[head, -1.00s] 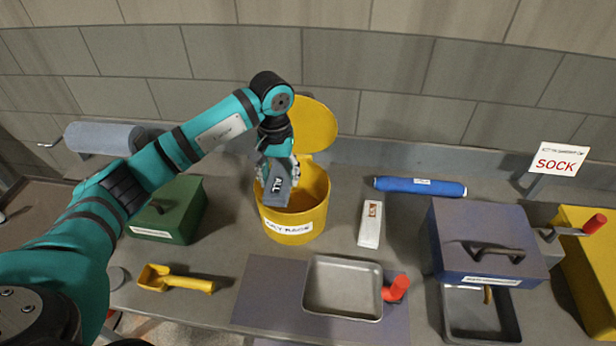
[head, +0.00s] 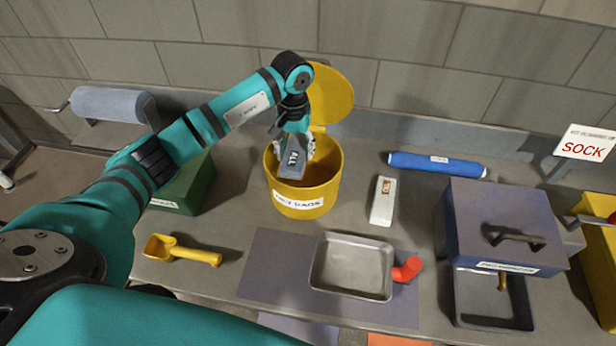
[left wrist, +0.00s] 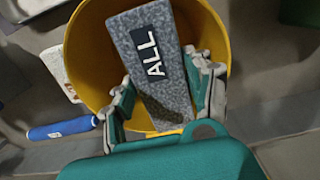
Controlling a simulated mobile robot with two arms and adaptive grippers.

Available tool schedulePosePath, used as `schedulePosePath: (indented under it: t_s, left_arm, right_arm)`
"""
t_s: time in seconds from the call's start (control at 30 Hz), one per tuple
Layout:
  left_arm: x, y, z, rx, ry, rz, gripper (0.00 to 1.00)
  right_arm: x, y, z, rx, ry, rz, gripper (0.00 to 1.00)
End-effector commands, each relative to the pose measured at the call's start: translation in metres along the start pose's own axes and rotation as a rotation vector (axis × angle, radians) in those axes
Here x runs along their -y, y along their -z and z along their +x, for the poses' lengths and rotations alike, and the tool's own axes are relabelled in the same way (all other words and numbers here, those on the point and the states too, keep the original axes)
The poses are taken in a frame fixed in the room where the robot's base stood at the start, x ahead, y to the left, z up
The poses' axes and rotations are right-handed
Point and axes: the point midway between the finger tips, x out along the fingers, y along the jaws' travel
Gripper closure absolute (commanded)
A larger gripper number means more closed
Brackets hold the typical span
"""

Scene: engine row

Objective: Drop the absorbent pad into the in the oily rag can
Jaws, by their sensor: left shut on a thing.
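The grey absorbent pad (head: 291,163), with a dark label reading "ALL", is held in my left gripper (head: 295,142). The yellow oily rag can (head: 305,203) stands on the bench with its round lid (head: 332,95) open at the back. The pad hangs over the can's open mouth, its lower end around rim level. In the left wrist view the pad (left wrist: 148,55) lies between the two fingers of my left gripper (left wrist: 163,95), with the can's yellow wall (left wrist: 90,52) around it. My right gripper is not in the head view.
A green box (head: 185,188) stands left of the can, a white box (head: 382,200) right of it. A yellow scoop (head: 182,250) and metal tray (head: 350,267) lie in front. A blue roll (head: 437,164) and purple-grey box (head: 505,225) are farther right.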

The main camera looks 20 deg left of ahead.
Motion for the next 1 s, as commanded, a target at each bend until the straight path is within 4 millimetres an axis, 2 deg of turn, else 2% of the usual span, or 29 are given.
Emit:
schedulePosePath:
  t_s: [0.2,0.23,0.43,0.77,0.87,1.0]
  left_arm:
    - [0.000,0.000,0.000,0.000,0.000,0.000,0.74]
    - [0.000,0.000,0.000,0.000,0.000,0.000,0.47]
    - [0.000,0.000,0.000,0.000,0.000,0.000,0.21]
    - [0.000,0.000,-0.004,-0.001,0.000,0.000,0.21]
    - [0.000,0.001,-0.015,-0.002,-0.001,0.000,0.21]
    - [0.000,0.002,-0.043,-0.005,0.000,0.000,0.21]
  right_arm:
    - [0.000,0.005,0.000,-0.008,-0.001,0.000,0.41]
    - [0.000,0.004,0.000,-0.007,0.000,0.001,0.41]
    - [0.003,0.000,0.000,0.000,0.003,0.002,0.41]
    - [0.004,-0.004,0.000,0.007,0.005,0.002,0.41]
    - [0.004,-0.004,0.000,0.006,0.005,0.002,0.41]
    - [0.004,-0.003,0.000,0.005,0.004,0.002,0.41]
